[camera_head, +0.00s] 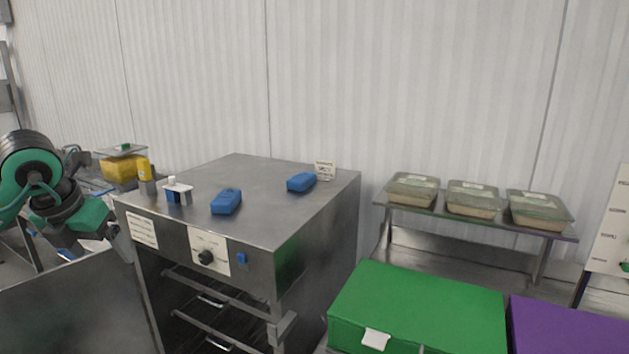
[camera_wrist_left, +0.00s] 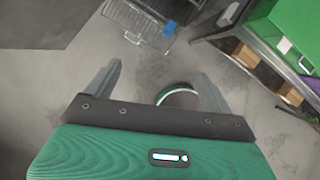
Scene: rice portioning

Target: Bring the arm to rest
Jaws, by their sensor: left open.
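My left arm comes in from the left in the head view. Its green and black left gripper (camera_head: 121,241) points down beside the front left corner of the steel cabinet. In the left wrist view the two grey fingers of the left gripper (camera_wrist_left: 158,85) stand wide apart. Nothing is between them but grey floor and a round, light-rimmed thing farther below. The fingertips are partly hidden against the cabinet in the head view. My right gripper is in neither view.
The steel cabinet (camera_head: 262,195) carries two blue blocks (camera_head: 227,201) (camera_head: 301,182) and small items. A yellow container (camera_head: 120,168) stands behind at left. Lidded trays (camera_head: 472,199) rest on a rack at right. A green box (camera_head: 420,305) and a purple box (camera_head: 565,328) stand in front.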

